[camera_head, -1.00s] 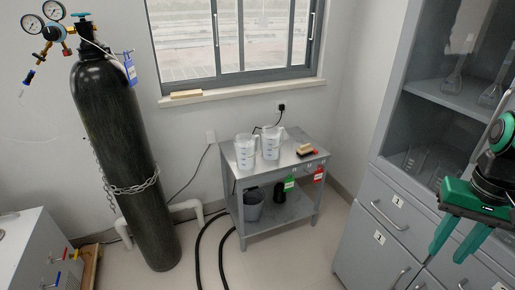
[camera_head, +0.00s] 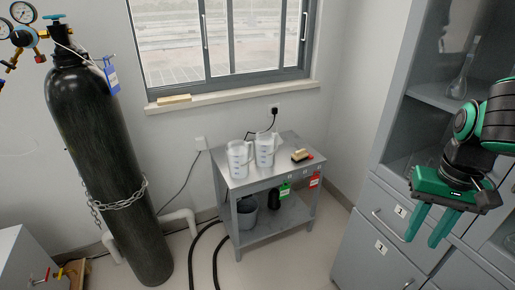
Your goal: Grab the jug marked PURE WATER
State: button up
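Two clear plastic jugs with handles stand upright side by side on a small grey metal table (camera_head: 287,177). The left jug (camera_head: 239,160) and the right jug (camera_head: 265,150) look alike, and the markings on them are too small to read. My gripper (camera_head: 428,228) is a green two-finger one at the right, in front of the grey cabinet. Its fingers point down and are apart, with nothing between them. It is well away from both jugs.
A tall black gas cylinder (camera_head: 98,160) stands chained at the left. A brush (camera_head: 301,155) lies on the table, right of the jugs. A grey bucket (camera_head: 246,212) is on its lower shelf. Black hoses (camera_head: 197,255) run over the floor. The grey cabinet (camera_head: 372,225) is at the right.

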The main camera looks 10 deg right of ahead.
aim_at(265, 145)
jog(key=i, duration=1.4)
jog(key=z, duration=0.1)
